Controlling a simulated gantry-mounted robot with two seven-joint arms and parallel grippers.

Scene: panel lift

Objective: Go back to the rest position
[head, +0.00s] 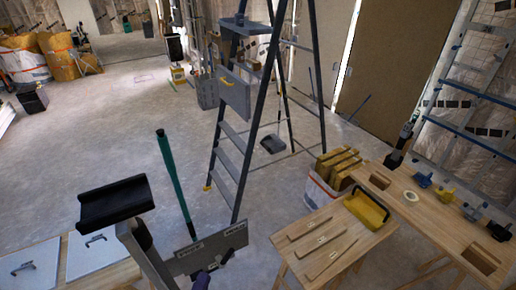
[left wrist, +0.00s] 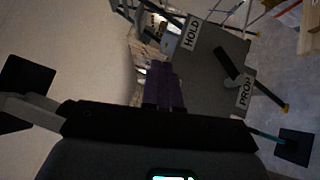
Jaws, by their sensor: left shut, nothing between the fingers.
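My left gripper (head: 203,280) is at the bottom of the head view, in front of a grey plate (head: 232,240). Its purple fingers (left wrist: 163,85) point up in the left wrist view, shut together with nothing between them. The grey plate (left wrist: 210,70) carries labels reading HOLD and PROP and a black bar-shaped handle (left wrist: 229,66). Whether the fingers touch the plate cannot be told. My right gripper is in neither view.
A green pole (head: 174,180) stands behind the plate. A black pad on a grey post (head: 115,203) is at left. White panels with handles (head: 92,253) lie bottom left. A stepladder (head: 228,148) stands mid-view. A wooden workbench (head: 430,215) with tools is right. Open floor lies left.

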